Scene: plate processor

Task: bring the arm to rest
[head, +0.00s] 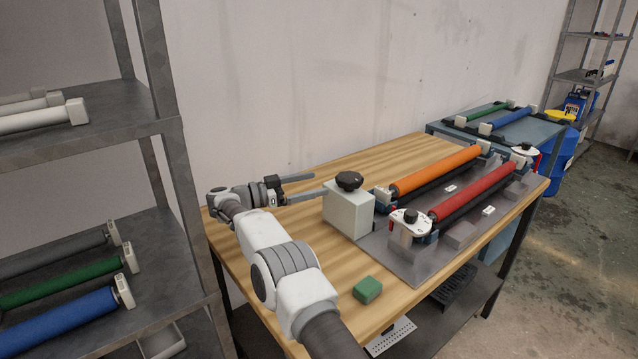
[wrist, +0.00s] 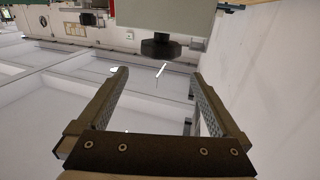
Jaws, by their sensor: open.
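My arm (head: 276,253) reaches over the wooden table from the front, its wrist near the table's left back side. My gripper (head: 312,184) is open and points right, above the table. In the head view its fingers lie just left of a grey box with a black knob (head: 349,205); I cannot tell whether they touch it. In the wrist view the two fingers of my gripper (wrist: 160,92) are wide apart with nothing between them. The box (wrist: 168,18) and its black knob (wrist: 160,48) show beyond the fingertips.
A plate processor with an orange roller (head: 435,168) and a red roller (head: 472,191) stands at the right of the table (head: 300,225). A green block (head: 367,290) lies near the front edge. A metal shelf (head: 150,130) with rollers stands close at the left, and a wall behind.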

